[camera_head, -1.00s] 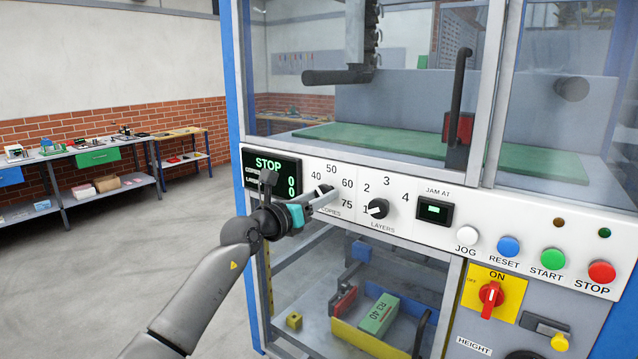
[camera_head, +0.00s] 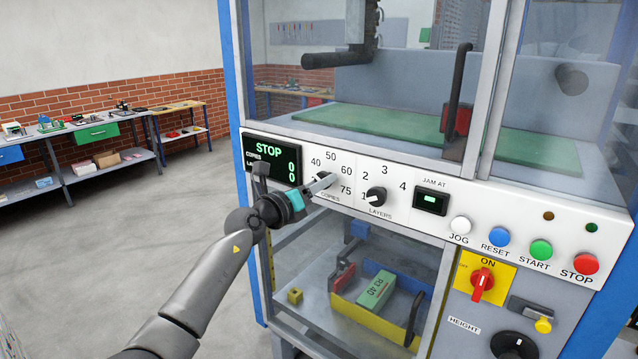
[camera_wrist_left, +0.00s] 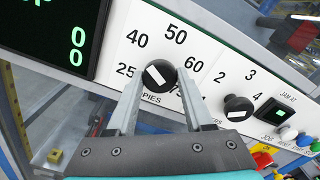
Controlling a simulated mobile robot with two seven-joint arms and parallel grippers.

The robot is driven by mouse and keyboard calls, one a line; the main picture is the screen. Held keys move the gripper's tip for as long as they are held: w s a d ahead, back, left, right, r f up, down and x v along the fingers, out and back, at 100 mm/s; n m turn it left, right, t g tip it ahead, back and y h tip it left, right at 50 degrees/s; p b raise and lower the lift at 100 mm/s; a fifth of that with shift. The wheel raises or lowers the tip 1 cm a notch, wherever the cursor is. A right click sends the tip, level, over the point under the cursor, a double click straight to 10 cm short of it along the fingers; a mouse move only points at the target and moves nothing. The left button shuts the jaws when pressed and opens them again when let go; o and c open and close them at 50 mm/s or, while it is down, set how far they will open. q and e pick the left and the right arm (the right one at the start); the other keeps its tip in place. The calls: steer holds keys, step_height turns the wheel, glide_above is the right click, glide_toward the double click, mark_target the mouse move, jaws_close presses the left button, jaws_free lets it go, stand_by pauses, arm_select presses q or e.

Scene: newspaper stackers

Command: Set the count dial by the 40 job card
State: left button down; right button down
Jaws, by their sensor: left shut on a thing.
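The copies dial (camera_head: 323,178) is a black round knob on the white panel, ringed by the numbers 25, 40, 50, 60 and 75. It shows clearly in the left wrist view (camera_wrist_left: 158,76), where its white mark slants toward the upper left, roughly toward 40; the exact setting is hard to tell. My left gripper (camera_head: 320,184) is shut on this knob, with one finger on each side in the wrist view (camera_wrist_left: 160,88). A green block marked "R3 40" (camera_head: 375,290) lies in the lower bay. No separate job card is clear. My right gripper is out of view.
The display (camera_head: 271,166) reads STOP with two zeros. The layers dial (camera_head: 376,197) sits just right of the copies dial. Jog, reset, start and stop buttons (camera_head: 586,263) line the panel, above a red switch (camera_head: 482,282). A workbench stands far left; the floor between is clear.

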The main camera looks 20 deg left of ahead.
arm_select(q)
steer(key=shift+f, duration=0.1)
steer(key=shift+c, duration=1.5)
jaws_free()
steer(key=shift+s, duration=0.1)
steer(key=b+v, duration=0.1)
steer(key=v, duration=1.4)
